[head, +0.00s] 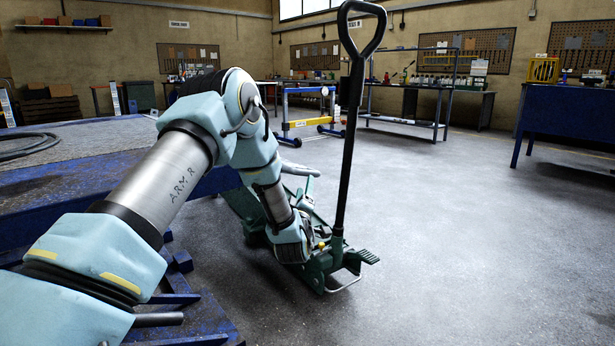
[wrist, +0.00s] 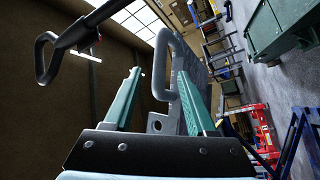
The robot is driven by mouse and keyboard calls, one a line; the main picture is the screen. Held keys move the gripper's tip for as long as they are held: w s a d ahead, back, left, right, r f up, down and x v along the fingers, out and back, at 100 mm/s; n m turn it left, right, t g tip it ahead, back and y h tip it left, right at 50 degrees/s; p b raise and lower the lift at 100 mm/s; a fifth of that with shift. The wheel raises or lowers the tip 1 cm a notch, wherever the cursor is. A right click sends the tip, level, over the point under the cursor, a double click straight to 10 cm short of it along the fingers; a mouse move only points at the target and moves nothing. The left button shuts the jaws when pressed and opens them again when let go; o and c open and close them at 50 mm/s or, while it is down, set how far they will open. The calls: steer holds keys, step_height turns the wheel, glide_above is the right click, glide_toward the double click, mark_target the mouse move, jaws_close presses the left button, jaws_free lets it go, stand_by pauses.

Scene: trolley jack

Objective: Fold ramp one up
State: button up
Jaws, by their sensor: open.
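The green trolley jack (head: 322,262) stands on the floor, with its long black handle (head: 350,130) upright. My gripper hangs behind my forearm in the head view, so its fingers are hidden there. In the wrist view my gripper (wrist: 158,72) is open, with two teal fingers apart. A grey plate with a hole and a bent grey loop (wrist: 172,42) lies just beyond the fingers.
A blue bench (head: 60,190) stands close on the left. A blue and yellow stand (head: 308,124) is behind the jack. The floor (head: 470,230) right of the jack is clear.

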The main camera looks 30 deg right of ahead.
mark_target(307, 173)
steer(key=b+x, duration=0.1)
steer(key=x, duration=0.7)
steer(key=shift+w+d, duration=0.1)
steer(key=shift+w, duration=0.1)
steer(key=shift+c, duration=0.4)
jaws_close()
stand_by(0.7)
